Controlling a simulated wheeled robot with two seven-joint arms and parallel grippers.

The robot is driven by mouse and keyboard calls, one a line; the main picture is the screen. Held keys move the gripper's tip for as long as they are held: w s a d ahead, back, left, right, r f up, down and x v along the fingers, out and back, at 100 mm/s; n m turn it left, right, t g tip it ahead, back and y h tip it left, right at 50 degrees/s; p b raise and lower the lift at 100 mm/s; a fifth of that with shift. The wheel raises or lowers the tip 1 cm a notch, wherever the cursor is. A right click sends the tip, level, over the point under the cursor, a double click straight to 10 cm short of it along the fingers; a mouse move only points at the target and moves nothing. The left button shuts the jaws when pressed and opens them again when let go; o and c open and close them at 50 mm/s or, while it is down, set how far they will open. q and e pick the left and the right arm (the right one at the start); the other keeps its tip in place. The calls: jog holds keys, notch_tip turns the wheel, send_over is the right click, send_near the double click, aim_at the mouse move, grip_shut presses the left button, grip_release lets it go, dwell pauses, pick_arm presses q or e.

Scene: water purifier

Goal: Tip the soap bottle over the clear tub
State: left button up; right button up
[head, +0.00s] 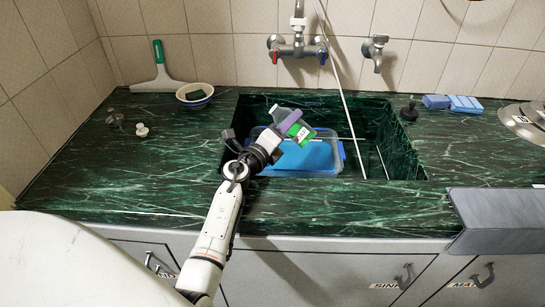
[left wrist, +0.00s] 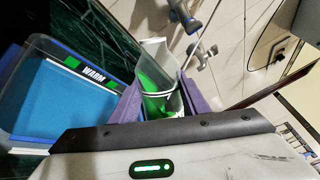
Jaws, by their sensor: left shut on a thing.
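My left gripper (head: 288,122) is shut on the soap bottle (head: 283,112), a clear bottle with green on it. The gripper is above the clear tub (head: 333,167), which has a blue rim and something flat and blue inside. The bottle looks tilted in the head view and is partly hidden by a purple finger. In the left wrist view, the bottle (left wrist: 160,85) sits between two purple finger pads, and the tub (left wrist: 40,135) lies to its left. A green "WARM" label (left wrist: 85,69) shows at the tub's edge. My right gripper is not in view.
The tub stands in the dark green sink, with a faucet (head: 297,48) on the wall behind it. A thin white rod (head: 348,115) leans into the sink. A squeegee (head: 159,75), a bowl (head: 195,95) and blue sponges (head: 462,104) lie on the counter. The left counter is mostly clear.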

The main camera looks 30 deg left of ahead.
pick_arm(q)
jog(key=shift+d+r+n+p, duration=0.1)
jog(key=shift+r+n+p, duration=0.45)
jog(key=shift+n, duration=0.35)
dwell(1.6)
jog(key=shift+d+r+n+p, duration=0.15)
jog(key=shift+r+n+p, duration=0.55)
jog(key=shift+n+p, duration=0.85)
dwell(2.5)
